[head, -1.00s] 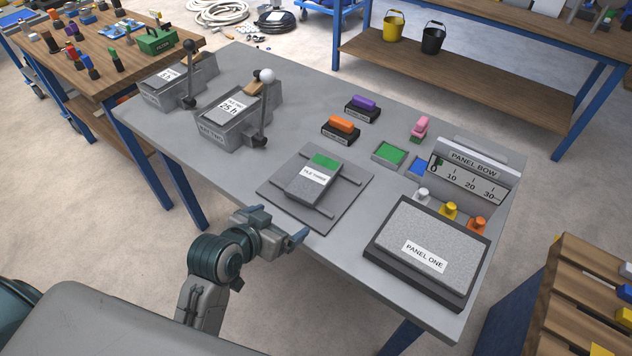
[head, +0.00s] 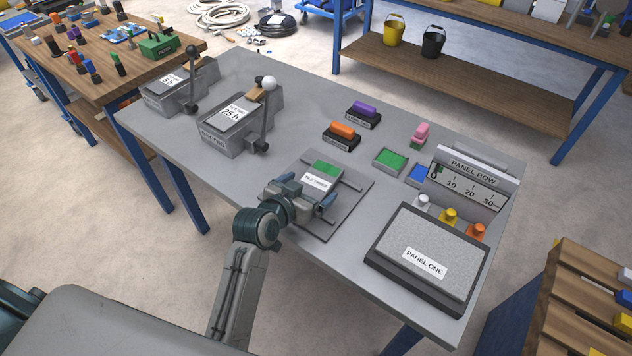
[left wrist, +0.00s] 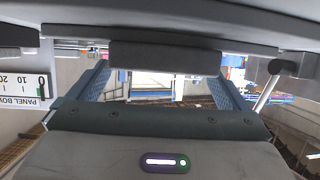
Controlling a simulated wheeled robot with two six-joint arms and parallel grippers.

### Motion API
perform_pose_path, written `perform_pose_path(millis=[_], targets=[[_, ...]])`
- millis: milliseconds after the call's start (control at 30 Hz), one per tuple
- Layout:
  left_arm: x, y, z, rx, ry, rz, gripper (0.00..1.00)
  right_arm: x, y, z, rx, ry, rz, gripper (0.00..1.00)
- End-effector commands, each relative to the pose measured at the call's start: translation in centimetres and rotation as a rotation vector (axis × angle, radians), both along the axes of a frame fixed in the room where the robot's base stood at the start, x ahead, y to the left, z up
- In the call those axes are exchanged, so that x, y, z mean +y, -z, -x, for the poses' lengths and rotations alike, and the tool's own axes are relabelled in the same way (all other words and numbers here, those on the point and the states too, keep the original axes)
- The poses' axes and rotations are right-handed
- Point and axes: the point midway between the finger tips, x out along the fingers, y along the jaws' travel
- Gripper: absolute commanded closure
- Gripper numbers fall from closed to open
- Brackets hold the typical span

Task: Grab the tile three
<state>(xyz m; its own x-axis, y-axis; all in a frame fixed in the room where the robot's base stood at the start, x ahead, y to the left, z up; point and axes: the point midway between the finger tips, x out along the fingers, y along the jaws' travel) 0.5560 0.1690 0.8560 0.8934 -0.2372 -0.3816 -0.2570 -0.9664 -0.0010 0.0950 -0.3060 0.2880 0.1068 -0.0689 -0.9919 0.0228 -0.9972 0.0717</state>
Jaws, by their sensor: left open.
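Tile three (head: 326,169) is a grey block with a green end and a white label. It lies on a square dark grey plate (head: 345,209) on the table, between two thin rails. My left gripper (head: 299,196) is open at the tile's near end and hides that end in the head view. In the left wrist view, which looks upside down, the dark edge of what appears to be the tile (left wrist: 165,55) sits between the spread blue fingers. I cannot tell whether they touch it. My right gripper is out of view.
Panel one (head: 425,250) lies to the right, beside the panel bow gauge (head: 468,180) and small coloured knobs. Two boxes with levers (head: 235,125) stand to the left. Orange (head: 342,132) and purple (head: 363,112) handled blocks sit behind the plate.

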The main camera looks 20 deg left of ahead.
Motion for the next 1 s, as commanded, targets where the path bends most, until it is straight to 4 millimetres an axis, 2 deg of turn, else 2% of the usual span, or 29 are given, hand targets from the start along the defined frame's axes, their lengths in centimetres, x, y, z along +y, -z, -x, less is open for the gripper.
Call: perform_pose_path(millis=[100, 200, 467, 700, 800, 1000], targets=[[-0.3, 0.5, -1.5, 0.000, -0.001, 0.002, 0.02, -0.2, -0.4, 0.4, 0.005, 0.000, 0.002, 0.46], [-0.5, 0.9, -2.1, 0.000, -0.001, 0.002, 0.02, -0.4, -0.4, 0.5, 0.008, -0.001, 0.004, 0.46], [-0.5, 1.0, -2.3, 0.000, -0.001, 0.001, 0.04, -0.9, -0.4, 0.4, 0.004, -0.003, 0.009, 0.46], [-0.5, 1.0, -2.2, 0.000, -0.001, 0.001, 0.51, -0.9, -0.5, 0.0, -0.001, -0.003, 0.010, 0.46], [-0.5, 0.9, -2.3, -0.003, -0.001, 0.001, 0.67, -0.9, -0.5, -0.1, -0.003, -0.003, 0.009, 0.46], [-0.5, 0.8, -2.3, -0.003, -0.001, 0.001, 0.67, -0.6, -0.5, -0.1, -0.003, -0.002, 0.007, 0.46]])
